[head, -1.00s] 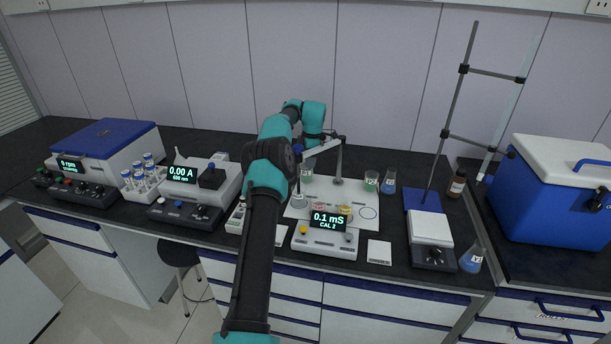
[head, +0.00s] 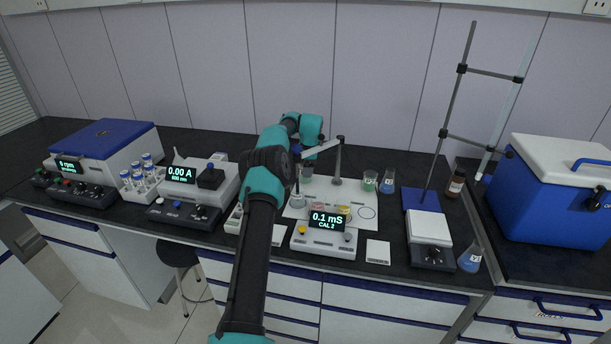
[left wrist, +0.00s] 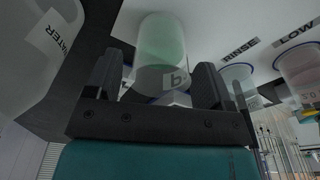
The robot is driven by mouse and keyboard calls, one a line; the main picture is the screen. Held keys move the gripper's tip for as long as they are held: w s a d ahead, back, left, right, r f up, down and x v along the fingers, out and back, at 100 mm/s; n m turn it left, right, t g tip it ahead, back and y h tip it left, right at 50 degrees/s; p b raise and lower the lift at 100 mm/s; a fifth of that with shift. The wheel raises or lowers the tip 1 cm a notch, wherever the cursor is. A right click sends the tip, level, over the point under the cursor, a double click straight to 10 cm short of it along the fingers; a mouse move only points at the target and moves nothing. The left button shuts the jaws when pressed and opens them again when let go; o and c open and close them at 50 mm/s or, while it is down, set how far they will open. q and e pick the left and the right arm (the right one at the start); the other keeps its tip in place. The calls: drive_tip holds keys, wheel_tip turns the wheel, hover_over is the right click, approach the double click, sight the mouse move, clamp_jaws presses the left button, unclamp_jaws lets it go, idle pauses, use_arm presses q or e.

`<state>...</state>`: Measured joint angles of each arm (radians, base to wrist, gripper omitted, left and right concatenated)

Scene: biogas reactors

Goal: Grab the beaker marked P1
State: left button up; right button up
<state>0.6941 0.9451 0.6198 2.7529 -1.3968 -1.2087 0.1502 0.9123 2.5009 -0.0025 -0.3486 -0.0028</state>
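A clear beaker of green liquid (left wrist: 162,45) shows between the fingers in the left wrist view. Its label is partly hidden and reads like a P; I cannot make out a number. My left gripper (left wrist: 153,88) is open, one finger on each side of the beaker, with a gap visible on both sides. In the head view my left gripper (head: 306,157) is low over the back of the white mat (head: 352,190), largely hidden by my arm. Another beaker with green liquid (head: 370,181) stands at the mat's right. My right gripper is not in view.
A blue flask (head: 388,183) stands beside the right-hand green beaker. A probe stand (head: 338,165) is close to the right of my gripper. The conductivity meter (head: 325,237) sits in front.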

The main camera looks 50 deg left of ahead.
use_arm(q)
drive_tip(key=c, duration=0.9)
drive_tip(key=shift+r, duration=0.1)
wheel_tip(320, 180, up, 10)
drive_tip(key=shift+f, duration=0.1)
idle(0.5)
